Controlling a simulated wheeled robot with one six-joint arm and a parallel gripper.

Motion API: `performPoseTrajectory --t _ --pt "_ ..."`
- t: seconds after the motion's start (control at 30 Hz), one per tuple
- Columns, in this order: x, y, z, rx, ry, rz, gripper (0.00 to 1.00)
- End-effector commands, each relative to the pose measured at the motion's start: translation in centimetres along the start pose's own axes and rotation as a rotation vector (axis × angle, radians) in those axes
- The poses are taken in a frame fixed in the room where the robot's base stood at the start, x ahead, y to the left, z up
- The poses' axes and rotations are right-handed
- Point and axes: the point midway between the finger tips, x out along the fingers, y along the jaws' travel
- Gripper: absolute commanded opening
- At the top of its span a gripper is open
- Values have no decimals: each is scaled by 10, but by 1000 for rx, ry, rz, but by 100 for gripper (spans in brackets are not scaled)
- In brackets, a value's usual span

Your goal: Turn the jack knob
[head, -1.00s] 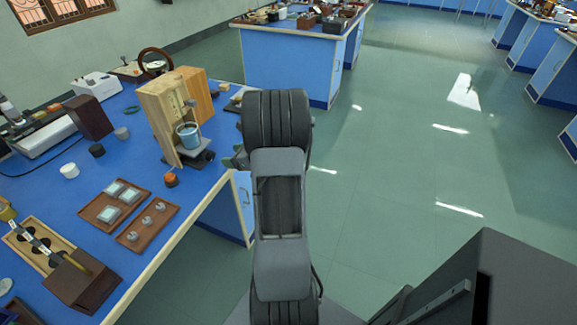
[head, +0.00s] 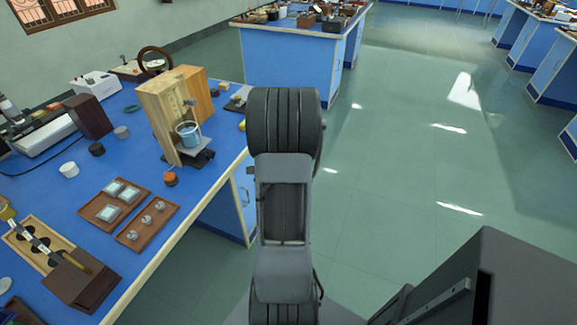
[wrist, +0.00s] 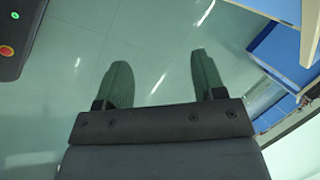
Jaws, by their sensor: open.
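A small dark jack (head: 197,158) stands near the right edge of the blue bench, beneath a blue beaker (head: 188,134) at the front of a wooden stand (head: 160,112). I cannot make out its knob clearly. A small dark round piece with an orange top (head: 171,179) sits in front of the stand; I cannot tell whether it belongs to the jack. In the wrist view my gripper (wrist: 160,65) is open and empty, with floor behind its two fingers. In the head view my arm hides the gripper. The jack does not show clearly in the wrist view.
The blue bench (head: 52,172) holds two brown trays (head: 120,215), a dark wooden block (head: 88,117) and a weight box (head: 80,282). Another bench (head: 285,65) stands behind. Open floor (head: 400,170) lies right of my arm. In the wrist view, blue cabinets are at right.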

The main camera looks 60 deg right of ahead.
Motion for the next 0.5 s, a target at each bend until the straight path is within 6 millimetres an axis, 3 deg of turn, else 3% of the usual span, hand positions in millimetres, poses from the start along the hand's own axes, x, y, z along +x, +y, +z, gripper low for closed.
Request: performPoseTrajectory --t 0.2,0.5 --pt "-2 -7 -24 -256 156 -32 63" --pt "-8 -19 -38 -463 266 -76 63"
